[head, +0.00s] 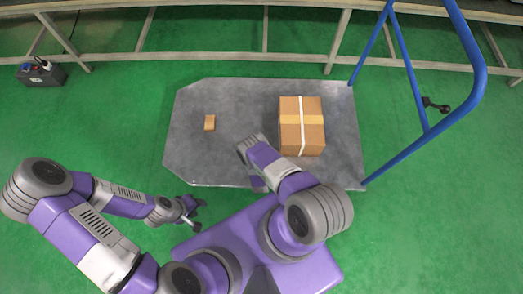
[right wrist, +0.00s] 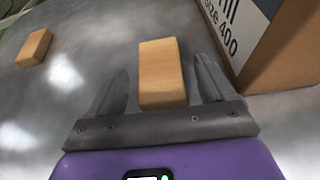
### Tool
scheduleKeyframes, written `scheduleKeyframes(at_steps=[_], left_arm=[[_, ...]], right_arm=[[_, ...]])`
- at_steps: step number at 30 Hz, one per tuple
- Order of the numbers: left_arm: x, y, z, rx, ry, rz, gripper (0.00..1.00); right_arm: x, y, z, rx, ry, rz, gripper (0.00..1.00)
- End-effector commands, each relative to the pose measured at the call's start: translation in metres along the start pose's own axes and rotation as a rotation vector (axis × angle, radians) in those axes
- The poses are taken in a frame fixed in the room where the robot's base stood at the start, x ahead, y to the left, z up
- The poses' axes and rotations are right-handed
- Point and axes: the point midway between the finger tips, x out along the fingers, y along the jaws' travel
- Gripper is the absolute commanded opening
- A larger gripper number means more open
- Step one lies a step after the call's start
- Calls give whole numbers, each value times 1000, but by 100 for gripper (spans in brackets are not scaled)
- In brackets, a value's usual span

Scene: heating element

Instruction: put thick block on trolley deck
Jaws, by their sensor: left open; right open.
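A wooden block (right wrist: 162,72) is between the spread fingers of my right gripper (right wrist: 161,66) in the right wrist view. The fingers stand apart from its sides, and my right arm hides this block in the head view. A second small wooden block (head: 209,122) lies on the left part of the grey trolley deck (head: 240,100); it also shows at the upper left of the right wrist view (right wrist: 34,47). I cannot tell which block is the thick one. My left gripper (head: 199,214) is open and empty over the green floor, in front of the deck.
A taped cardboard box (head: 302,140) stands on the right part of the deck, close to my right gripper. The trolley's blue handle (head: 425,130) rises at the right. A dark box (head: 41,75) sits on the floor at the far left. The deck's left part is mostly clear.

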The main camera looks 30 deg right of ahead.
Motion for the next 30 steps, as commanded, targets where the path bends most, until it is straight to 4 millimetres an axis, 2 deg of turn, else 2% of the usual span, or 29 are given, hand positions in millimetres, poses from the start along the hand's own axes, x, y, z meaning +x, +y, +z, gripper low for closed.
scheduleKeyframes(at_steps=[7, 21, 25, 30], left_arm=[[0, 0, 0, 0, 0, 0, 43], [-7, 2, 0, 0, 0, 0, 43], [-5, 2, 0, 0, 0, 0, 43], [-5, 2, 0, 0, 0, 0, 43]], right_arm=[[-1, 1, 4, -2, -3, 2, 82], [-98, 0, 2, -1, 0, -1, 82], [-113, 0, 2, -1, 0, -1, 82], [-121, 0, 3, 0, -2, -1, 82]])
